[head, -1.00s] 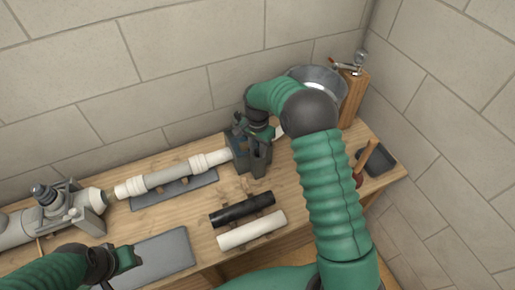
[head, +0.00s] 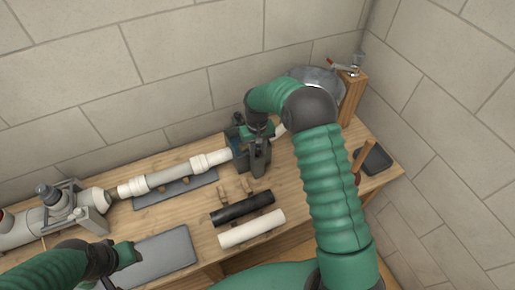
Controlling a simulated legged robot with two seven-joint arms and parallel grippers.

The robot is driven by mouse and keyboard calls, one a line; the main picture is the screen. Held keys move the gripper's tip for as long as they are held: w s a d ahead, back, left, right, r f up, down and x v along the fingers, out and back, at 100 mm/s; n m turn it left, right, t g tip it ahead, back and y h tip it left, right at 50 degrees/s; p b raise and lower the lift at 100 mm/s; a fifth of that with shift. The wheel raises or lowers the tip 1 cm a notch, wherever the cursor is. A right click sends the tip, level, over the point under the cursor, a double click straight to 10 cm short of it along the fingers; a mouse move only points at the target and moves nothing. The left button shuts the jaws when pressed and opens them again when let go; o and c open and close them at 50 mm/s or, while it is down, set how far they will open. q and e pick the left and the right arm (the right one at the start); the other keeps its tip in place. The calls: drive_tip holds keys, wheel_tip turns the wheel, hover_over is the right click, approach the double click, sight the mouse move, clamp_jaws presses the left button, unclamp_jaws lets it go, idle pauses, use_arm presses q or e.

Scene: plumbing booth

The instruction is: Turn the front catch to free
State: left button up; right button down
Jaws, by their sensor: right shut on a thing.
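My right gripper (head: 258,160) reaches down from the right to the dark fitting (head: 237,134) at the right end of the grey-white pipe (head: 178,175). It is shut on a small part at the front of that fitting, which fits the front catch. The catch itself is hidden by the fingers, so I cannot tell its angle. My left gripper (head: 128,257) hangs at the lower left over a grey mat (head: 165,255), apart from the fitting. I cannot make out its jaws.
A black tube (head: 243,209) and a white tube (head: 252,229) lie in front of the fitting. A grey valve assembly (head: 62,205) stands at the left. A metal bowl (head: 318,77), a wooden post (head: 352,98) and a dark tray (head: 374,161) are at the right.

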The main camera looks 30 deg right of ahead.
sight(257, 150)
drive_tip(key=n, duration=0.4)
drive_tip(key=n+p, duration=0.1)
drive_tip(key=n, duration=0.1)
drive_tip(key=shift+w+d+r, duration=0.15)
drive_tip(key=shift+w+r, duration=0.15)
drive_tip(key=shift+n, duration=0.4)
drive_tip(key=c, duration=1.5)
unclamp_jaws()
drive_tip(key=o, duration=0.4)
drive_tip(key=shift+s+f, duration=0.15)
drive_tip(key=shift+f, duration=0.05)
wheel_tip(257, 150, up, 17)
drive_tip(key=shift+f+b, duration=0.15)
drive_tip(key=shift+b, duration=0.65)
